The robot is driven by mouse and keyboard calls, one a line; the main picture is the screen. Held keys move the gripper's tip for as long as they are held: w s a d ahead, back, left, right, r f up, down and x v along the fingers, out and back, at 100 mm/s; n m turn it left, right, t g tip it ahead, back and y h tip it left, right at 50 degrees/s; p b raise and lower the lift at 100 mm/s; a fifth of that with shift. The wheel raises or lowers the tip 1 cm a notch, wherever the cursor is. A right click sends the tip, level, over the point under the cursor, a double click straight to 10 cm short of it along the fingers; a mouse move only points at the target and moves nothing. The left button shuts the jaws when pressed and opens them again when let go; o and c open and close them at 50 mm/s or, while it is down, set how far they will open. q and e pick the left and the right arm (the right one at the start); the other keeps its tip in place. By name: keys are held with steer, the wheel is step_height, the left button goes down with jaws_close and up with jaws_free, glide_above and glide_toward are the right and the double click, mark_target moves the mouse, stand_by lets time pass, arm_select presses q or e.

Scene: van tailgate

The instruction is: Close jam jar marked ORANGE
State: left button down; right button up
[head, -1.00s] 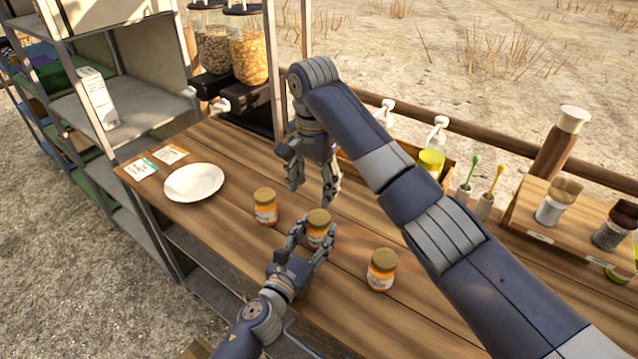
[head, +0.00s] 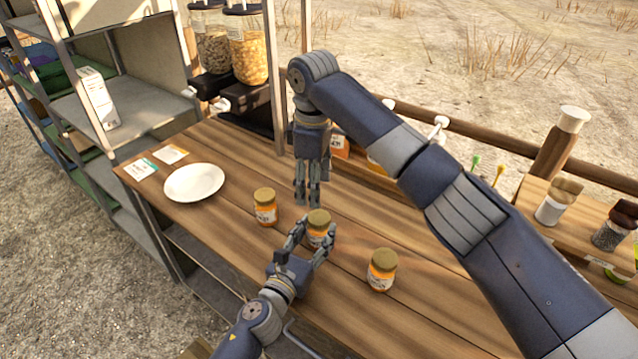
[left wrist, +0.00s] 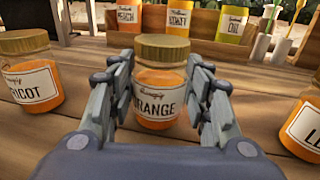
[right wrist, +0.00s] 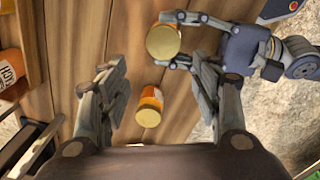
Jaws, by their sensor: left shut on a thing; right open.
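The jam jar marked ORANGE (head: 319,239) stands on the wooden counter between two other jars, with a gold lid on top. In the left wrist view its label (left wrist: 155,103) reads "RANGE", the first letter hidden by a finger. I cannot tell how tight the lid is. My left gripper (head: 318,232) is shut around the jar's sides. My right gripper (head: 308,204) points down, open and empty, above the counter just behind and left of this jar. The right wrist view shows the lid (right wrist: 163,41) beyond its fingers, off to the upper side.
An apricot jar (head: 265,209) stands left of the ORANGE jar, and another lidded jar (head: 382,272) stands to the right. A white plate (head: 194,182) and cards (head: 140,169) lie at the left end. Dispensers (head: 248,50) and a box of bottles (left wrist: 178,20) stand behind.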

mark_target(319, 217)
steer(key=n, duration=0.7)
steer(key=shift+s+d, duration=0.1)
steer(key=shift+d, duration=0.2)
steer(key=n, duration=0.6)
steer(key=shift+s+d+n, duration=0.15)
steer(key=shift+d+n, duration=0.1)
steer(key=shift+n, duration=0.15)
steer(key=shift+f, duration=0.15)
steer(key=shift+f, duration=3.95)
